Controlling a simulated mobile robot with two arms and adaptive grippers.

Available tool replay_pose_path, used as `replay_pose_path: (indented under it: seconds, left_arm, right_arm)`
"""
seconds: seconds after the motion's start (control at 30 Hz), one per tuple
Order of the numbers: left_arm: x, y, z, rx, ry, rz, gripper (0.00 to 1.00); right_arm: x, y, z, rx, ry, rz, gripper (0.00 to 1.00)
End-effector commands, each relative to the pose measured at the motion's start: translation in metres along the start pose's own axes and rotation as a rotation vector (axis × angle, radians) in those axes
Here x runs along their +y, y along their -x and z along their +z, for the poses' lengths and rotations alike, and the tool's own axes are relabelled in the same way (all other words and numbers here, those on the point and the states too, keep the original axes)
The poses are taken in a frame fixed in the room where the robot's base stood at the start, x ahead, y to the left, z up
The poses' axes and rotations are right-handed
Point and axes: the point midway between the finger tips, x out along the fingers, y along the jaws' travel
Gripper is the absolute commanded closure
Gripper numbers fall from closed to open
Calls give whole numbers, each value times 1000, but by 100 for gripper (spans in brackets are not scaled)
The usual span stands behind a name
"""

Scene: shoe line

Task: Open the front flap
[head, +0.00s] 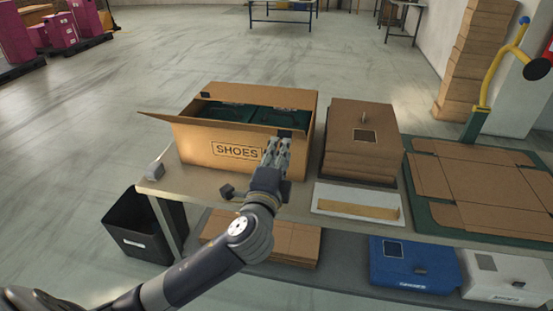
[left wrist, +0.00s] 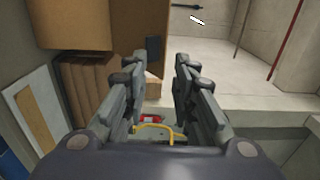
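The brown shoe box (head: 205,150), marked SHOES, stands on the table with its top open and dark green contents (head: 235,112) inside. A narrow flap strip (head: 215,124) runs along its front top edge, and a corner sticks out at the left. My left gripper (head: 278,145) is at the right part of the box's front, its fingertips close to the top edge and a dark patch there. I cannot tell whether they touch. In the left wrist view its two fingers (left wrist: 157,85) are apart with nothing held between them. My right gripper is out of view.
A stack of brown cardboard (head: 357,150) stands right of the box, behind a white tray (head: 330,192) with a tan strip. Flat cardboard (head: 490,180) lies on a green mat.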

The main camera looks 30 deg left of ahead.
Motion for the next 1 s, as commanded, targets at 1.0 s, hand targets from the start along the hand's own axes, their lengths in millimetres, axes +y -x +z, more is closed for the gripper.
replay_pose_path:
  seconds: [1.0]
  left_arm:
    - [73, 10, 0, 0, 29, 137, 75]
  right_arm:
    - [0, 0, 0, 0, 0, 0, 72]
